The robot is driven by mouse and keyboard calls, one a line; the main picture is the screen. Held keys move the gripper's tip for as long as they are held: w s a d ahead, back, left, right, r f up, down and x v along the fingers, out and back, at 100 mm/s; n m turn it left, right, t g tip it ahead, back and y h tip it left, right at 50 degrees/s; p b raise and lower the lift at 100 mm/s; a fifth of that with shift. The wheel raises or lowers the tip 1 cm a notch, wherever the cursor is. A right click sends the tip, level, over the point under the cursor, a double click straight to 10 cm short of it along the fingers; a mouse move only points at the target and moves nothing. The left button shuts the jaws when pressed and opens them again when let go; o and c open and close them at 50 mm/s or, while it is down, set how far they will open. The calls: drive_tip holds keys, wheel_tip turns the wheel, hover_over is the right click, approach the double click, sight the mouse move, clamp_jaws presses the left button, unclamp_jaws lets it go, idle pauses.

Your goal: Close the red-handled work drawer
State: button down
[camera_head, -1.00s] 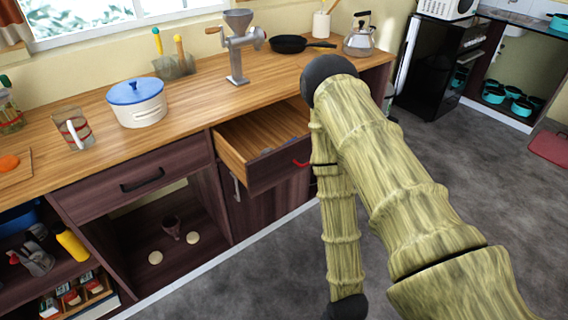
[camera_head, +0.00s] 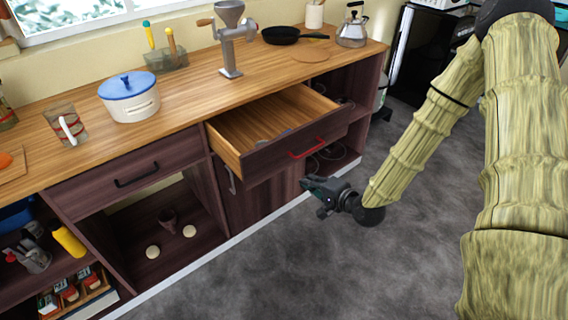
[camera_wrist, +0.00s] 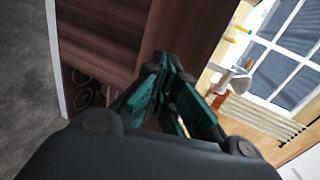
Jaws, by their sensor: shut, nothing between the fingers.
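The work drawer (camera_head: 298,143) with the red handle (camera_head: 306,150) stands pulled out from under the wooden worktop. The red handle does not show clearly in the wrist view.
The worktop (camera_head: 190,98) holds a white pot with a blue lid (camera_head: 130,97), a grinder (camera_head: 229,40), a black pan (camera_head: 285,36) and a kettle (camera_head: 352,28). A closed drawer with a black handle (camera_head: 137,175) is at left. Grey floor (camera_head: 300,260) is clear in front.

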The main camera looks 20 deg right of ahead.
drive_tip(key=p, duration=0.3)
approach(278, 160)
drive_tip(key=x, duration=0.5)
drive_tip(key=shift+w+f, duration=0.2)
drive_tip(key=shift+f, duration=0.05)
drive_tip(key=shift+w+a, duration=0.25)
drive_tip(key=shift+w, duration=0.35)
